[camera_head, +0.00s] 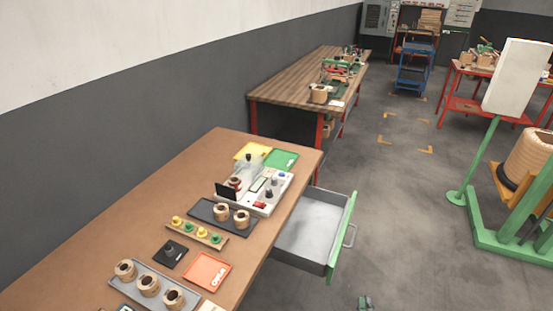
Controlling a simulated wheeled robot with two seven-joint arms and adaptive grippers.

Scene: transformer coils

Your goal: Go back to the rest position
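The tip of my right gripper (365,303) just shows at the bottom edge, right of the workbench and over the floor. Most of it is cut off, and I cannot tell whether it is open or shut. No held thing shows there. My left gripper is not in view. On the brown workbench (150,200), a grey tray (150,272) at the front holds copper-coloured coils (149,285). A dark tray (205,207) farther back holds two more coils (242,219). A white test device (272,186) stands behind it.
An open grey drawer (312,230) with a green front juts from the bench's right side. An orange tray (207,271), a black tray (170,254) and yellow and green knobs (201,231) lie on the bench. A green stand (473,170) is at the right. Floor between is clear.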

